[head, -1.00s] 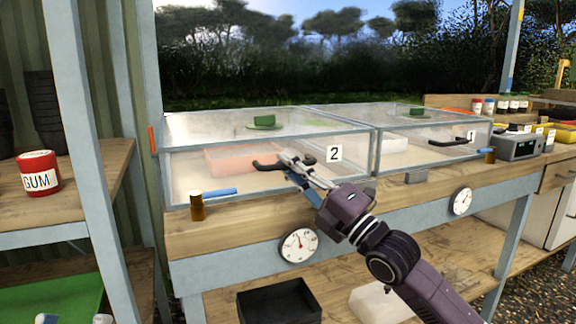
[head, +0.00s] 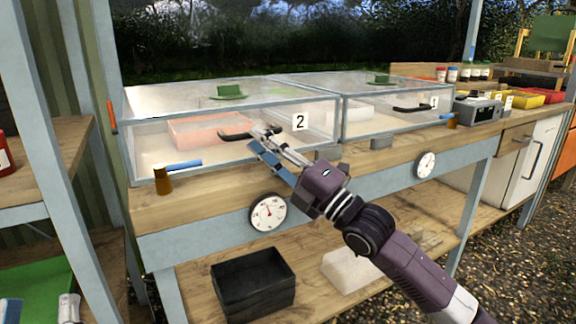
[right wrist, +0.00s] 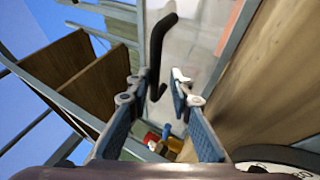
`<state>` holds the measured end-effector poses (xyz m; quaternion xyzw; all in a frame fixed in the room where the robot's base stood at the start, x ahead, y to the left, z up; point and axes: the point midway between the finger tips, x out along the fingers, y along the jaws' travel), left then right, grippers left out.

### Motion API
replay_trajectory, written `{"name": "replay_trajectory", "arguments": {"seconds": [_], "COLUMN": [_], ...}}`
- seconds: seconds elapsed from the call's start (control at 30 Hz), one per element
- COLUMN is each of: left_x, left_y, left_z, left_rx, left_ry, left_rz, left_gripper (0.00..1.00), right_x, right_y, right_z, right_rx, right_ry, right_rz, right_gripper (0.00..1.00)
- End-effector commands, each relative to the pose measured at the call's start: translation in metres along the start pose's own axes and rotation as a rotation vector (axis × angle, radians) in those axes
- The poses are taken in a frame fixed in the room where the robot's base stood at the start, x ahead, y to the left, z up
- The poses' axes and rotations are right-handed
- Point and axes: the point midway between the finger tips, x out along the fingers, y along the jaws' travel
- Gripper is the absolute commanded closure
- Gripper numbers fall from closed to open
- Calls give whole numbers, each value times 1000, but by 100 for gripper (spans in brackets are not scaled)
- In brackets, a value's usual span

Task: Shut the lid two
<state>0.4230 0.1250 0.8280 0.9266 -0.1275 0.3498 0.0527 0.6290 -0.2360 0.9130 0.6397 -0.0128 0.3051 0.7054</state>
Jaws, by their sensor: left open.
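Lid two is the glazed metal-framed lid (head: 170,98) on the left of the bench, with a white "2" label and a black handle (head: 234,136) on its front. It looks level; I see no clear gap under it. My right gripper (head: 262,138) is at the handle's right end. In the right wrist view the handle (right wrist: 158,50) runs between and beyond the tips of the open fingers (right wrist: 160,76), with space on both sides.
A brown cylinder (head: 163,180) and a blue bar (head: 184,165) are before lid two. Dials (head: 268,213) sit on the bench front. A black crate (head: 252,284) is below. A post (head: 85,150) stands left.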

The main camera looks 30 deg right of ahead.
Motion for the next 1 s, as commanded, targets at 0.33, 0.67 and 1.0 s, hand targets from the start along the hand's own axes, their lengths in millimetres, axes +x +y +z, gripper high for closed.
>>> {"name": "replay_trajectory", "arguments": {"seconds": [0.33, 0.67, 1.0], "left_x": [0, 0, 0], "left_y": [0, 0, 0], "left_z": [0, 0, 0], "left_rx": [1, 1, 1], "left_ry": [1, 1, 1], "left_rz": [0, 0, 0], "left_gripper": [59, 59, 59], "right_x": [-52, -88, -99], "right_y": [-3, -2, 0], "right_z": [-2, -1, -1], "right_rx": [1, 2, 1], "right_ry": [2, 0, 2], "right_rz": [-9, -5, -3], "right_gripper": [83, 83, 83]}}
